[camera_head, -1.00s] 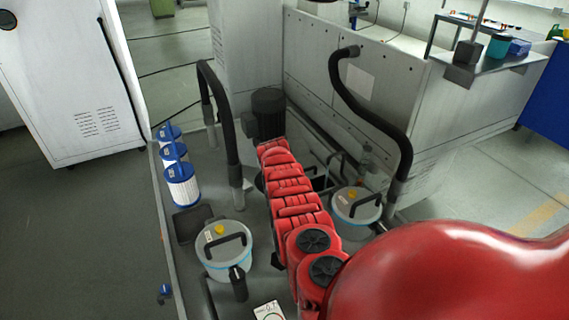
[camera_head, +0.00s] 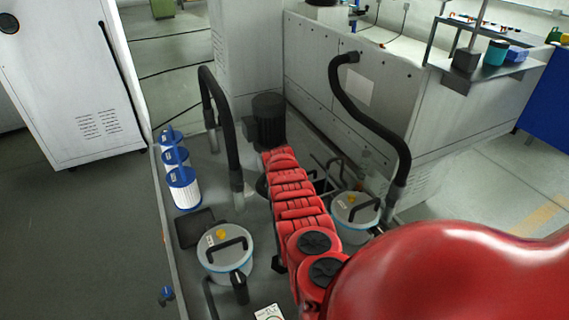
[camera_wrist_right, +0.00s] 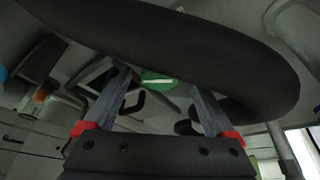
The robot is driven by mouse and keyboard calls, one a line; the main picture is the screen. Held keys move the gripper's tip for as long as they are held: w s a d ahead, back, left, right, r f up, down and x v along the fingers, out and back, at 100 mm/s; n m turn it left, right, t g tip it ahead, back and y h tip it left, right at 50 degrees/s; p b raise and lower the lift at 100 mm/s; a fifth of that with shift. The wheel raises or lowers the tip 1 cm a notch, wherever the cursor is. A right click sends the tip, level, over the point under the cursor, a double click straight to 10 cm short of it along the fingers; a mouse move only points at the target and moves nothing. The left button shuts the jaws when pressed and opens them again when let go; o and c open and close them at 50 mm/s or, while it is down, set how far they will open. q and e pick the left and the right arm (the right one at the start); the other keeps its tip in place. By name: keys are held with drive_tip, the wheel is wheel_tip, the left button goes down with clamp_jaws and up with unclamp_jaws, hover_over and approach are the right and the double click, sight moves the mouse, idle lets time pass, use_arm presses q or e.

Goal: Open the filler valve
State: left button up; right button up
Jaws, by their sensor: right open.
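In the right wrist view a small green part with a pale stripe (camera_wrist_right: 158,77) shows between the fingers, partly covered by a thick black hose; it may be the filler valve's handle, but I cannot tell for sure. My right gripper (camera_wrist_right: 161,82) is open, its two grey fingers apart on either side of the green part. I see no contact, and the hose hides part of the view near the tips. In the head view my red right arm reaches to the machine's deck and hides its own gripper. No valve is clearly visible there. My left gripper is out of view.
Two lidded canisters, a left one (camera_head: 217,262) and a right one (camera_head: 345,228), flank my arm. Black hoses arch at left (camera_head: 228,128) and right (camera_head: 368,113). A black motor-like cylinder (camera_head: 268,118) stands beyond the arm. White-and-blue filters (camera_head: 185,192) line the left edge.

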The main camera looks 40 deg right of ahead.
drive_tip(key=p+v, duration=0.2)
drive_tip(key=p, duration=0.1)
drive_tip(key=p+v, duration=0.2)
drive_tip(key=shift+w+r, duration=0.2)
drive_tip(key=shift+w, duration=0.05)
drive_tip(key=v, duration=1.3)
drive_tip(key=shift+s, duration=0.25)
drive_tip(key=shift+a+f, duration=0.1)
